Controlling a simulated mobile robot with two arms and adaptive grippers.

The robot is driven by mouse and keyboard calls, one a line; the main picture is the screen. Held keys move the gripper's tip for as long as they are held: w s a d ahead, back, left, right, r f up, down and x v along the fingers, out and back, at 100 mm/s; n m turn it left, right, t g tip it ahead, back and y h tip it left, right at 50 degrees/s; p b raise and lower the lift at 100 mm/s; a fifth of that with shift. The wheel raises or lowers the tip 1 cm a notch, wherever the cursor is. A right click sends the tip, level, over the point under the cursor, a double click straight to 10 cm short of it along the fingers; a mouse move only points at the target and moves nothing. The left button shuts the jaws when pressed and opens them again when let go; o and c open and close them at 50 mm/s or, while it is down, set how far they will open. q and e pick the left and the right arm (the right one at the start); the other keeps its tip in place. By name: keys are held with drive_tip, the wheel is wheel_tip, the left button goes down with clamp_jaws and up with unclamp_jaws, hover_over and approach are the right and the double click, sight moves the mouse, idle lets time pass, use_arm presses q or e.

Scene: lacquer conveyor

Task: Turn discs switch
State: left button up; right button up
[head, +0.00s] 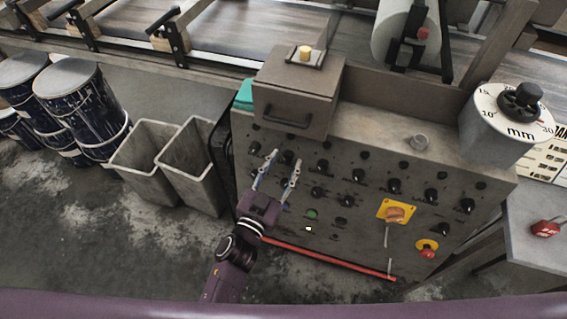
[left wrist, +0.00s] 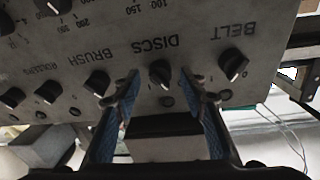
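The discs switch (left wrist: 160,72) is a black knob under the upside-down DISCS label in the left wrist view. It also shows as a small dark knob on the grey panel (head: 287,157) in the head view. My left gripper (head: 284,160) is open in front of the panel. In the left wrist view the left gripper (left wrist: 160,78) has its two blue-padded fingers on either side of the discs switch, with a gap on both sides. How far the tips are from the panel face is hard to tell. My right gripper is not in view.
The belt knob (left wrist: 233,64) and the brush knob (left wrist: 98,82) flank the discs switch closely. Lower on the cabinet are an orange-handled switch on a yellow plate (head: 396,212) and a red stop button (head: 428,252). Grey bins (head: 188,165) stand left of the cabinet.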

use_arm(q)
drive_tip(key=shift+c, duration=0.3)
clamp_jaws()
drive_tip(key=shift+m, duration=0.3)
drive_tip(key=m+p, duration=0.2)
drive_tip(key=shift+r+m+g, duration=0.15)
drive_tip(key=shift+m+g, duration=0.15)
drive_tip(key=shift+m, duration=0.1)
drive_tip(key=m+h+p, duration=0.1)
drive_tip(key=m+p, duration=0.1)
drive_tip(key=m, duration=0.2)
drive_tip(key=shift+a+g, duration=0.1)
drive_tip(key=shift+g, duration=0.3)
drive_tip(key=m+g+p, duration=0.1)
drive_tip(key=m+p, duration=0.1)
drive_tip(key=m, duration=0.3)
drive_tip(key=shift+p, duration=0.3)
drive_tip(key=shift+m, duration=0.4)
